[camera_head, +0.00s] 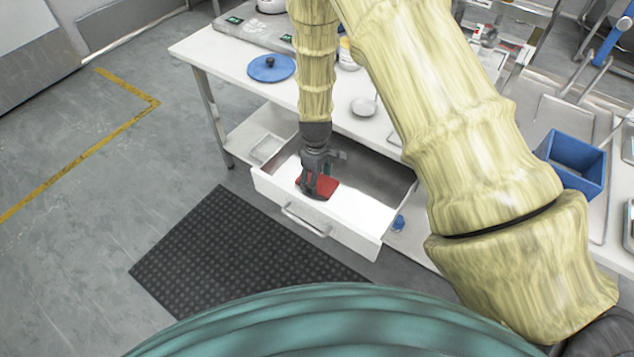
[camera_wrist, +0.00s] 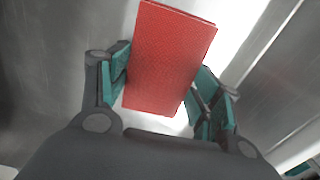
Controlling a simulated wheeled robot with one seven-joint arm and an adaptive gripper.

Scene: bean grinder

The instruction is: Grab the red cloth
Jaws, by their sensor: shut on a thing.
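The red cloth (camera_head: 325,188) is a flat, folded rectangle inside the open white drawer (camera_head: 350,220). It fills the middle of the wrist view (camera_wrist: 168,58). My gripper (camera_head: 313,190) reaches down into the drawer at the cloth. In the wrist view its two fingers (camera_wrist: 165,105) stand on either side of the cloth's near part and are shut on it. I cannot tell whether the cloth is clear of the drawer bottom.
The white table (camera_head: 215,65) above bears a blue lid (camera_head: 271,68) and a small white bowl (camera_head: 363,106). A blue bin (camera_head: 572,162) stands at right. A dark mat (camera_head: 235,250) lies on the floor.

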